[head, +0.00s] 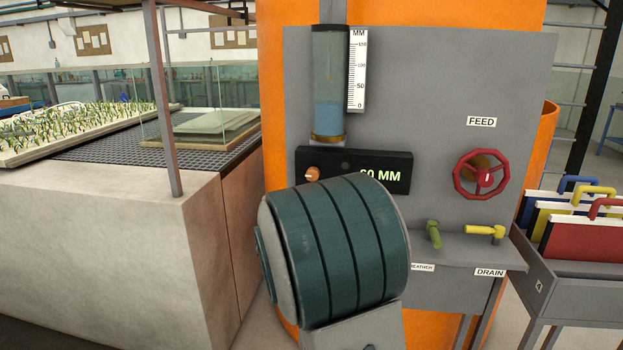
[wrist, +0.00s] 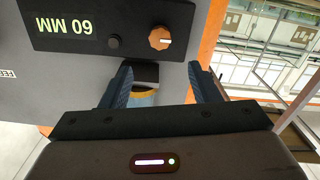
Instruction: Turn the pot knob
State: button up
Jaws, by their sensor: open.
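The pot knob (head: 312,174) is a small orange dial with a pale pointer mark, at the left end of a black display box (head: 345,166) reading 60 MM. In the upside-down wrist view the knob (wrist: 160,38) sits just beyond my fingertips, between their lines and apart from them. In the head view my arm hides the gripper and part of the display.
A glass gauge tube (head: 329,80) with blue liquid stands above the box. A red FEED wheel (head: 481,175), a green lever (head: 433,233) and a yellow DRAIN lever (head: 485,232) are to the right.

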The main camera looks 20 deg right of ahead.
aim_at(312, 176)
jog(key=p+x, duration=0.1)
jog(key=x, duration=1.2)
jog(key=shift+w+d, duration=0.1)
jog(key=shift+d, duration=0.05)
jog(key=c, duration=1)
